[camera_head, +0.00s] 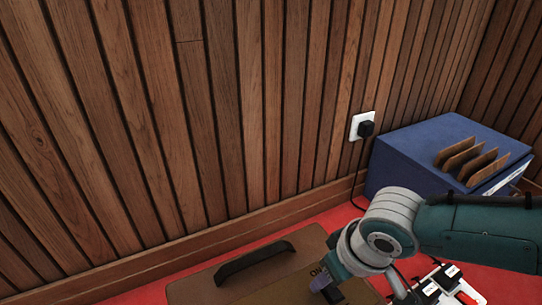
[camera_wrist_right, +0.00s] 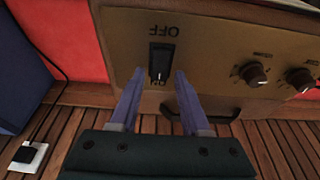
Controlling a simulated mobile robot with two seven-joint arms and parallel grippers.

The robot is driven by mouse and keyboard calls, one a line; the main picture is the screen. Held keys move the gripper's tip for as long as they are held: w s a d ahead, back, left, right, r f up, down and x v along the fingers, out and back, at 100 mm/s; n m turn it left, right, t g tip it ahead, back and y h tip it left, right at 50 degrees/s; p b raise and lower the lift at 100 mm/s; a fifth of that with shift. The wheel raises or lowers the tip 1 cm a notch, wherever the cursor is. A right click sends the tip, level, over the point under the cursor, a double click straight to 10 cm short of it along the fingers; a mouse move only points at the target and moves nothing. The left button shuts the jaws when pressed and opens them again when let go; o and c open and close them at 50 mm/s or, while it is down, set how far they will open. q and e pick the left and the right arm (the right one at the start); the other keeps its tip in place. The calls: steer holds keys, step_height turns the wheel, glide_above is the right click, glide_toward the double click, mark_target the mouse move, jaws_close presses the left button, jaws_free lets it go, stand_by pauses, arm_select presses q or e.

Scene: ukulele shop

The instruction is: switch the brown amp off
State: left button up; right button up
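The brown amp (camera_head: 205,291) sits at the bottom of the head view, partly behind my right arm. Its tan panel also fills much of the right wrist view (camera_wrist_right: 215,55). A black rocker switch (camera_wrist_right: 162,58) is on that panel, between upside-down OFF lettering above and ON lettering below, with a small pale mark near its ON end. My right gripper (camera_wrist_right: 159,73) is open and empty, its purple fingertips on either side of the switch's ON end. I cannot tell whether they touch the panel. In the head view my right gripper (camera_head: 328,288) is over the amp, partly hidden. My left gripper is not in view.
Two black knobs (camera_wrist_right: 255,74) sit beside the switch. The amp has a black handle (camera_head: 255,262). A blue box (camera_head: 415,152) with brown upright slats stands at the right, near a wall socket (camera_head: 362,126). White gear (camera_head: 445,288) lies at lower right. Slatted wood wall rises behind.

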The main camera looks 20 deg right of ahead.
mark_target(338, 298)
steer(key=shift+o, duration=0.6)
steer(key=shift+s+r+p, duration=0.1)
steer(key=shift+r+p, duration=0.3)
steer(key=shift+p, duration=0.05)
steer(key=p+v, duration=0.8)
steer(key=v, duration=0.1)
steer(key=shift+s, duration=0.1)
